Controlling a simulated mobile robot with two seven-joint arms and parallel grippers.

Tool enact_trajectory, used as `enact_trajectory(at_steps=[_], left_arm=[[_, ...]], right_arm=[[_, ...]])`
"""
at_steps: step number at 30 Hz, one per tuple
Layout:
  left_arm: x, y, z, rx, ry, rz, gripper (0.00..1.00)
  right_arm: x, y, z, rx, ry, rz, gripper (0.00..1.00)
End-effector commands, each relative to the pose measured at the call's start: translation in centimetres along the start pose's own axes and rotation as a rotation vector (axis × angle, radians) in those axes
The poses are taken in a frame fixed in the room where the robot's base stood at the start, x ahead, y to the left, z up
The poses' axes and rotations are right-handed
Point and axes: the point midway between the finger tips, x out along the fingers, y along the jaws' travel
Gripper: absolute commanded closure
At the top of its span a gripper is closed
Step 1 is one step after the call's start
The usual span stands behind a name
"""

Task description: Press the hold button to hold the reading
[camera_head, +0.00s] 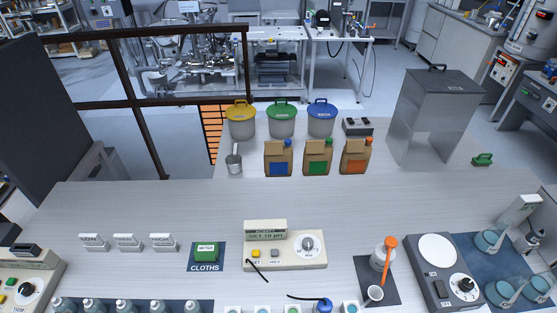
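The meter (285,250) is a cream box near the front middle of the table, with a raised display (265,235) headed ACIDITY. The display's small text is hard to read. On its face are a yellow button (256,253) and, to the right of it, a grey button (275,253) with a small label below that seems to read HOLD. A round dial (307,245) is at the right end. Nothing covers the buttons. Neither of my grippers is in view.
A black cable (256,270) lies at the meter's front left. A cloths pack (206,252) is to the left. Several brown bags (278,160) stand behind. Bare table surrounds the meter's back.

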Motion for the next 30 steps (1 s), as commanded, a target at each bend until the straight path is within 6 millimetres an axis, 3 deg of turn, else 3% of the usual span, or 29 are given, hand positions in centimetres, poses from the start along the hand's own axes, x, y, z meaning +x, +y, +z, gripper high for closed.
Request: enact_trajectory(at_steps=[2,12,30], left_arm=[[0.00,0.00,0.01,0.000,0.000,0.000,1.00],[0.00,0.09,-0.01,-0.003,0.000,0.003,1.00],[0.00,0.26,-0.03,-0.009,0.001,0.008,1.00]], right_arm=[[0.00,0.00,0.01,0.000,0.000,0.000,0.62],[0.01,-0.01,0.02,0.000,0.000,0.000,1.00],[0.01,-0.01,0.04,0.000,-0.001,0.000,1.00]])
